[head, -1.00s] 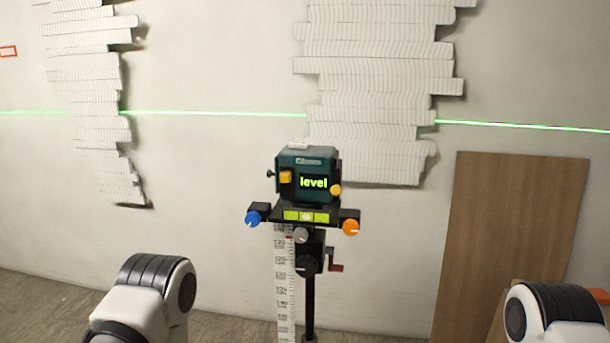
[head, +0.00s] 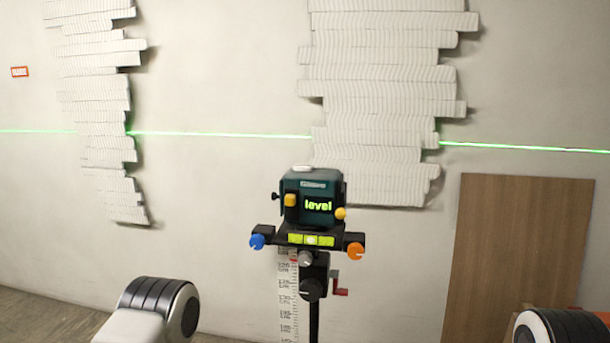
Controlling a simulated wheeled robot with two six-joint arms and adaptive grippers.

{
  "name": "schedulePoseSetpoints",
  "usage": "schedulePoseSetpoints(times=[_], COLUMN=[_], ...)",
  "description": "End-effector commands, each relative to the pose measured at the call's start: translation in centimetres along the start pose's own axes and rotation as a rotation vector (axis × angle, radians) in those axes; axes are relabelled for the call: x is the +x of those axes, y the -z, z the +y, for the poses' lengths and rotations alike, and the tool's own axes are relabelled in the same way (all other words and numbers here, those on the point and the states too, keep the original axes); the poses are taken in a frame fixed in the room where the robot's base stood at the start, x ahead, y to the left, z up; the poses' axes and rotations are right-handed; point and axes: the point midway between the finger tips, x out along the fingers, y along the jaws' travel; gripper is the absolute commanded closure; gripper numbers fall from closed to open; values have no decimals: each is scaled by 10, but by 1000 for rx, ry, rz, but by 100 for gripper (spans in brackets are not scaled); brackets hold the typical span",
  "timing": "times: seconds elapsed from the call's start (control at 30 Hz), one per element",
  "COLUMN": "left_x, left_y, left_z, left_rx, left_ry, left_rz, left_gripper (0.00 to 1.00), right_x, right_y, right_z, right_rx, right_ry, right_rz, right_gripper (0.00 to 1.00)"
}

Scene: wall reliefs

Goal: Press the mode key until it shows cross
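A dark teal laser level (head: 313,198) stands on a black tripod in the middle of the head view. Its display (head: 318,205) reads "level" in bright green letters. An orange key (head: 291,200) is on its left front and a round yellow-orange knob (head: 340,213) is at the display's lower right; I cannot tell which is the mode key. Below are a yellow-green bubble vial (head: 311,239), a blue knob (head: 257,241) at left and an orange knob (head: 355,250) at right. Only links of my two arms show at the bottom; both grippers are outside the view.
A brown wooden board (head: 520,250) leans on the wall at right. A white measuring staff (head: 287,295) stands just behind the tripod (head: 314,320). A red crank (head: 341,287) sticks out right.

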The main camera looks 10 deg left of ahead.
Motion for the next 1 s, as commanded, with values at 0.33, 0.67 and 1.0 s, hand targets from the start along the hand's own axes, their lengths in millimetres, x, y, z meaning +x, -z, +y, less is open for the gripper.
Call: schedulePoseSetpoints(times=[0.33,0.67,1.0], left_x=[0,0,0], left_y=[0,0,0], left_z=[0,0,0], left_rx=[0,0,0], left_ry=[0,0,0], left_rz=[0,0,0], left_gripper=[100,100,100], right_x=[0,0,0], right_y=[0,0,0], right_z=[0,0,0], right_rx=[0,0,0], right_ry=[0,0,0], right_rz=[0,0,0], right_gripper=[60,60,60])
